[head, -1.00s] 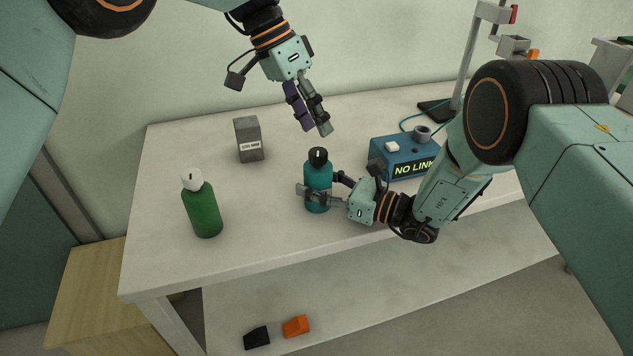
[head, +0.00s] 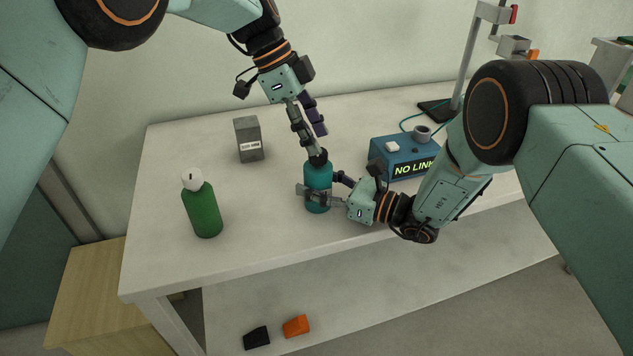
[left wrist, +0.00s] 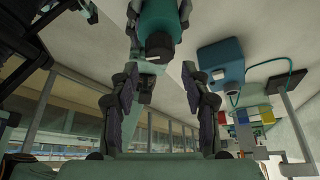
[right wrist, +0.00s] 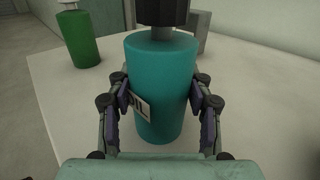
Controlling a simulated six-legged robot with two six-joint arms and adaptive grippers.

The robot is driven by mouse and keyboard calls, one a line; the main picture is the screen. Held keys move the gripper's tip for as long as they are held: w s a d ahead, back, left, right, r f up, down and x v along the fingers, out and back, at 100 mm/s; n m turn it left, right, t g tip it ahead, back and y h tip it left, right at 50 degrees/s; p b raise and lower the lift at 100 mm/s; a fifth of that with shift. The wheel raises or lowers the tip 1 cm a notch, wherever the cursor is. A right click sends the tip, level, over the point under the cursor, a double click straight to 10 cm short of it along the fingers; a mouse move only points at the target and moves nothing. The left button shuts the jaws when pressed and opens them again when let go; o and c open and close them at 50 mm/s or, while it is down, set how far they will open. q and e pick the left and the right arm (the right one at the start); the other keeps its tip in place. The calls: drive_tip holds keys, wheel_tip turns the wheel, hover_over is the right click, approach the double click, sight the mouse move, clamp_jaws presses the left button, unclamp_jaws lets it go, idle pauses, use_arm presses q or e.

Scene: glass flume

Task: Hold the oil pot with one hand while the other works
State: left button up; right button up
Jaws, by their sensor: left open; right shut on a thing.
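The oil pot (head: 318,176) is a teal bottle with a black cap (head: 318,158), upright on the white table. In the right wrist view the pot (right wrist: 160,75) shows part of a white label ending in "IL". My right gripper (head: 322,190) is shut around its body, one finger on each side (right wrist: 160,97). My left gripper (head: 317,142) is open just above the cap and points down at it. In the left wrist view the cap (left wrist: 158,46) lies between the lines of the spread fingers (left wrist: 160,78), near their tips; I cannot tell whether they touch it.
A green bottle (head: 203,212) with a white cap stands left on the table (head: 260,250). A grey labelled block (head: 248,142) stands behind. A blue box (head: 390,150) reading "NO LINK" and a stand (head: 468,60) are at the right. Black and orange pieces (head: 296,326) lie below the table.

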sight(318, 159)
use_arm(q)
drive_tip(key=shift+f, duration=2.15)
drive_tip(key=shift+c, duration=0.2)
